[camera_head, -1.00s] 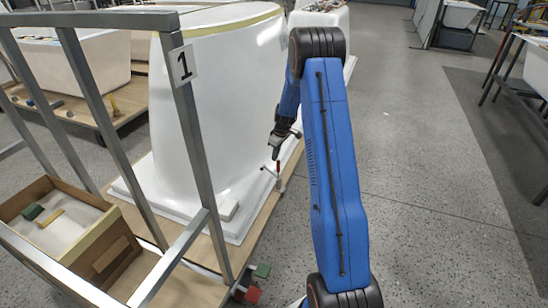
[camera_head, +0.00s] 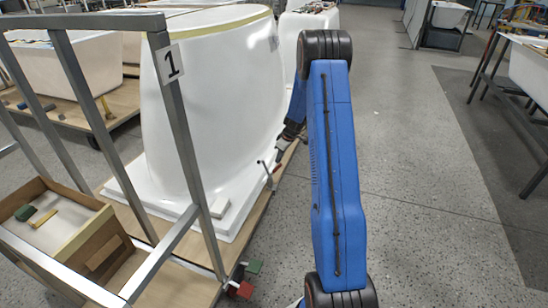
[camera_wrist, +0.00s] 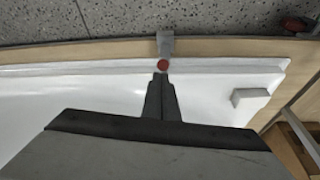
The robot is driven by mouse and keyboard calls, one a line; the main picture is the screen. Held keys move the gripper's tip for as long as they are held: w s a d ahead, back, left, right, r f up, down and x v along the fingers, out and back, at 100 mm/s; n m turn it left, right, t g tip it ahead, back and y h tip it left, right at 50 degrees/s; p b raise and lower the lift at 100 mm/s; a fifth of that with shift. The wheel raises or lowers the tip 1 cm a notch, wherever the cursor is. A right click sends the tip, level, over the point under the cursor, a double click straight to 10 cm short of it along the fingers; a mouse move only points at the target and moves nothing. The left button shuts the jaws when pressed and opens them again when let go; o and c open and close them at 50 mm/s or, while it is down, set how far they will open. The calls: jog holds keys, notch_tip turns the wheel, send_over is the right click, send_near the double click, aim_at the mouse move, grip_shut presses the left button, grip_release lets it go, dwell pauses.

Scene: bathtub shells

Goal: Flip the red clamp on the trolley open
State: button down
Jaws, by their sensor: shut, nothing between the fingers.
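The red clamp sits on the trolley's wooden edge beside the white tub shell's rim. In the wrist view its red tip (camera_wrist: 163,64) points toward the camera, with its grey metal part (camera_wrist: 165,44) behind it. In the head view the clamp (camera_head: 269,179) is small, and its exact lever angle is hard to tell. My gripper (camera_wrist: 161,76) is shut and empty, its fingertips right by the red tip; I cannot tell whether they touch. In the head view my gripper (camera_head: 279,152) is dark and partly hidden, just above the clamp.
The white tub shell (camera_head: 215,100) stands on the trolley (camera_head: 262,208). A grey metal frame (camera_head: 185,140) with a "1" sign rises in front. Red and green pedals (camera_head: 241,289) stick out at the trolley's near corner. Grey floor (camera_head: 430,200) on the right is clear.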

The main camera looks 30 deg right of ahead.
jog(key=s+d+f, duration=0.3)
jog(key=s, duration=0.1)
jog(key=shift+s+f, duration=0.2)
jog(key=shift+s, duration=0.1)
dwell(0.5)
jog(key=shift+d, duration=0.1)
jog(key=w+r, duration=0.3)
jog(key=r, duration=0.2)
jog(key=s+d+r, duration=0.2)
jog(key=s+d, duration=0.2)
jog(key=s, duration=0.3)
jog(key=shift+s+d+r, duration=0.2)
jog(key=shift+s+d, duration=0.15)
jog(key=shift+d, duration=0.05)
